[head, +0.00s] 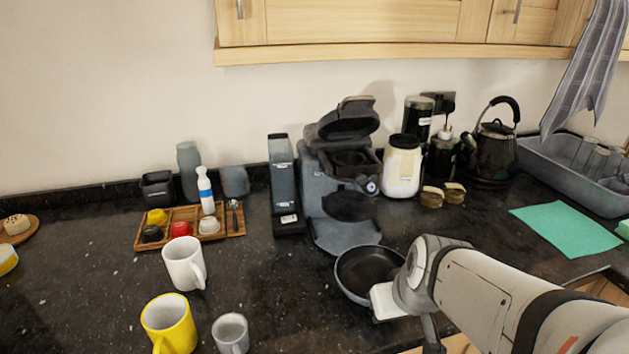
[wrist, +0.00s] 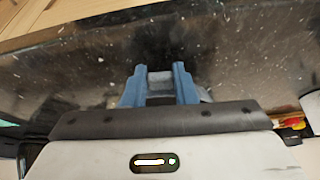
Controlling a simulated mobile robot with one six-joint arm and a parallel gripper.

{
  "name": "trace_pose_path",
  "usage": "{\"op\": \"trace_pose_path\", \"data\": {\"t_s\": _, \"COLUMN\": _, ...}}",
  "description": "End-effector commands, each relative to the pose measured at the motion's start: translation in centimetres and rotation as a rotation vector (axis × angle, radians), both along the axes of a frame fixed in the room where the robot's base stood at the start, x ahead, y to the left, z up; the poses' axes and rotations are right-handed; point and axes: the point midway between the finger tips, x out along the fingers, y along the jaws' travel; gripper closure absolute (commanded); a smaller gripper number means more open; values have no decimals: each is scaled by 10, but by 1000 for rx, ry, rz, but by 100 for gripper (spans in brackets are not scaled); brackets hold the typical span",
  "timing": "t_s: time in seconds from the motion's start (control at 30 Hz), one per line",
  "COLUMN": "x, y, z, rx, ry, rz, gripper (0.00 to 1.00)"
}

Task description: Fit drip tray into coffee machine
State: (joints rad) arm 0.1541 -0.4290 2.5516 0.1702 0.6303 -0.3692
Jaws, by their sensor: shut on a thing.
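The grey and black coffee machine (head: 345,175) stands near the wall in the head view, its lid raised. Its low rounded base (head: 343,236) juts forward and looks bare. In the head view my wrist hides the tray's near right side and the fingertips.
A white mug (head: 184,264), yellow mug (head: 170,325) and grey cup (head: 230,334) stand at front left. A wooden capsule tray (head: 140,238) is behind them. A slim dark container (head: 283,185) stands left of the machine. A white-bodied jar (head: 402,166) and kettle (head: 489,150) are right.

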Motion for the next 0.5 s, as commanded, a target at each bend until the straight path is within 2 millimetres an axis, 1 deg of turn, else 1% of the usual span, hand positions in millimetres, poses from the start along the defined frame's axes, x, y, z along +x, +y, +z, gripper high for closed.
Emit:
{"op": "trace_pose_path", "data": {"t_s": 0.03, "x": 6, "y": 1, "z": 6, "rx": 1, "ry": 5, "rz": 2, "gripper": 100}}
{"op": "trace_pose_path", "data": {"t_s": 0.17, "x": 22, "y": 3, "z": 7, "rx": 0, "ry": 7, "rz": 3, "gripper": 100}}
{"op": "trace_pose_path", "data": {"t_s": 0.23, "x": 36, "y": 5, "z": 2, "rx": -1, "ry": 5, "rz": 5, "gripper": 100}}
{"op": "trace_pose_path", "data": {"t_s": 0.37, "x": 63, "y": 8, "z": 1, "rx": 0, "ry": 3, "rz": 5, "gripper": 100}}
{"op": "trace_pose_path", "data": {"t_s": 0.5, "x": 94, "y": 12, "z": 1, "rx": -1, "ry": 3, "rz": 6, "gripper": 100}}
